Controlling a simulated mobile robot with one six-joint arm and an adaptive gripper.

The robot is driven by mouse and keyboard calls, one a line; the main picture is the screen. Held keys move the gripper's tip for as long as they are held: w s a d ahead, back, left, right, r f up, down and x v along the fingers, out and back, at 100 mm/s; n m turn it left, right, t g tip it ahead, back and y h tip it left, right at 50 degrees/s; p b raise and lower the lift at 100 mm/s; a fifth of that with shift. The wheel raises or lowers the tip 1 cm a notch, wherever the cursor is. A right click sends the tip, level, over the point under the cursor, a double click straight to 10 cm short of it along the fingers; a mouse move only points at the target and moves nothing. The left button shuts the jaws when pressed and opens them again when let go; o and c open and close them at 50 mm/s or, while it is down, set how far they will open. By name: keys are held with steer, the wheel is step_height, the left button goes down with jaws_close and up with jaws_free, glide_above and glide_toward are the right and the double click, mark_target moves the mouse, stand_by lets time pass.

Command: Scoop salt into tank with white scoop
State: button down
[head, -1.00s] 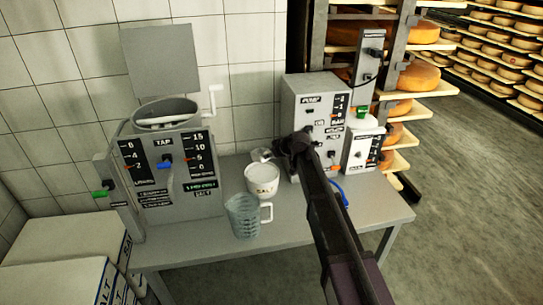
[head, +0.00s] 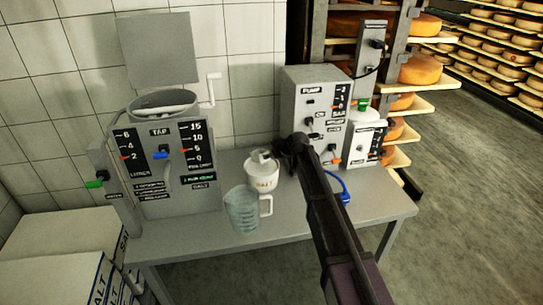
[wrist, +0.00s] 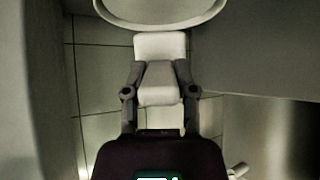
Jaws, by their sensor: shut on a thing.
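The white scoop (head: 261,156) is at the mouth of the white salt tub (head: 264,183) on the table. Whether it touches the salt is unclear. My gripper (head: 293,144) is shut on the scoop, just right of the tub; in the wrist view the scoop's pale handle (wrist: 160,84) sits between the fingers. A pale round rim (wrist: 160,22) lies ahead of it there. The grey tank (head: 190,195) stands to the left on the table, its lid (head: 156,50) raised and its round opening uncovered.
A clear measuring jug (head: 242,210) stands in front of the tub. A grey pump box (head: 312,95) stands at the right behind my arm, with a smaller white unit (head: 366,140) beside it. The front table strip is clear.

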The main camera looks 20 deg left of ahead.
steer(key=shift+r+p, duration=2.8)
steer(key=shift+p, duration=0.2)
step_height(320, 180, up, 24)
steer(key=p, duration=2.4)
steer(key=shift+r+p, duration=0.25)
steer(key=shift+p, duration=0.05)
steer(key=shift+s, duration=0.2)
